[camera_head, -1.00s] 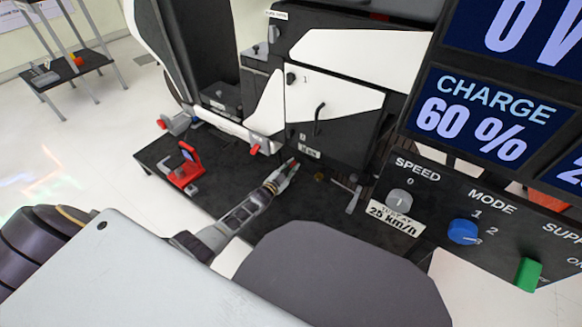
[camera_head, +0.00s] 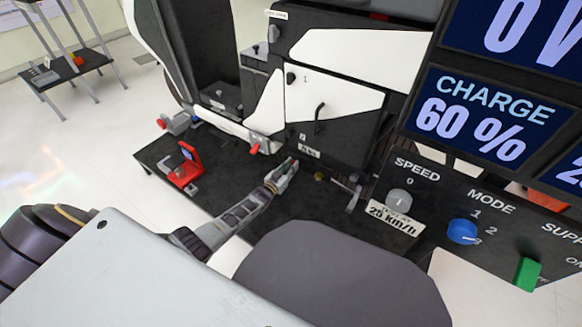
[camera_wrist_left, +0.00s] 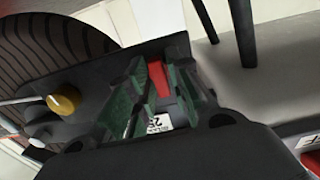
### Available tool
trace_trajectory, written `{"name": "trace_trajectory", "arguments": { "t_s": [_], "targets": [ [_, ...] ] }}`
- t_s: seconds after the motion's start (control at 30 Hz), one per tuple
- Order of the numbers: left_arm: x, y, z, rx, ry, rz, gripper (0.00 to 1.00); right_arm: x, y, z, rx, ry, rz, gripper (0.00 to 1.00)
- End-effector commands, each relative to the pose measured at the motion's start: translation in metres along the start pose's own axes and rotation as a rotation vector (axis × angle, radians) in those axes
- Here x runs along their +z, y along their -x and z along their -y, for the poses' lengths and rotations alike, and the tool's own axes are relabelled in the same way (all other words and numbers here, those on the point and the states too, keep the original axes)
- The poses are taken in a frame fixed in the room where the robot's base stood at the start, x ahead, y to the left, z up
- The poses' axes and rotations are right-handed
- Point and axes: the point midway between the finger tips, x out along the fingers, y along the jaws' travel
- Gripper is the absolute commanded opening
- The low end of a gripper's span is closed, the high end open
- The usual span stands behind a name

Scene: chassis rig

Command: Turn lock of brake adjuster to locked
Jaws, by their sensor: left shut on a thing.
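My left gripper (camera_head: 289,165) reaches in from the lower left to the lower part of the black and white chassis (camera_head: 335,95). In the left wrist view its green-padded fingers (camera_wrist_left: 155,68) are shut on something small. A red piece (camera_wrist_left: 158,80) shows between the fingers and appears to be the lock of the brake adjuster. The fingers hide most of it, so I cannot tell its angle. A brass knob (camera_head: 319,177) sits to the right of the fingertips; it also shows in the left wrist view (camera_wrist_left: 64,101). My right gripper is not in view.
A red-tipped lever (camera_head: 255,149) is left of the gripper. A red stand (camera_head: 185,172) is on the black base plate (camera_head: 225,182). A metal lever (camera_head: 354,192) is to the right. The control panel (camera_head: 480,225) fills the lower right.

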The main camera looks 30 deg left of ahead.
Motion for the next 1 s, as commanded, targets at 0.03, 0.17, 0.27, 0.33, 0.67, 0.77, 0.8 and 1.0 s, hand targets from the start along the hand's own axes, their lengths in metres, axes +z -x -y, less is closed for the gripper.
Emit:
{"name": "trace_trajectory", "arguments": {
  "t_s": [0.03,0.17,0.27,0.33,0.67,0.77,0.8,1.0],
  "targets": [
    [0.0022,0.0013,-0.0002,0.0,0.002,0.004,0.0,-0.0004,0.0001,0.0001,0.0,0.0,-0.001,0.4],
    [0.0023,0.0013,-0.0002,0.0,0.002,0.004,0.0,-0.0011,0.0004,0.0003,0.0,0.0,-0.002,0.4],
    [0.0022,0.0013,-0.0002,0.0,0.001,0.004,0.0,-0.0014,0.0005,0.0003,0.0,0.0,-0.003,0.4],
    [0.0022,0.0013,-0.0003,0.0,0.001,0.004,0.28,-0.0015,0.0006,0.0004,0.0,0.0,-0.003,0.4],
    [0.0007,0.0004,-0.0001,0.0,0.0,0.001,0.34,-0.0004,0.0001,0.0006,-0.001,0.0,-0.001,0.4],
    [0.0007,0.001,-0.0001,0.0,0.0,0.001,0.34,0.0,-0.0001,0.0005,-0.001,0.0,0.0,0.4],
    [0.0008,0.0015,0.0,0.0,0.0,0.001,0.34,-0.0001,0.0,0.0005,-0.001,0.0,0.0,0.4],
    [0.0008,0.0076,0.0001,0.0,0.0,0.001,0.34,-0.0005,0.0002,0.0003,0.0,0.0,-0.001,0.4]
  ]
}}
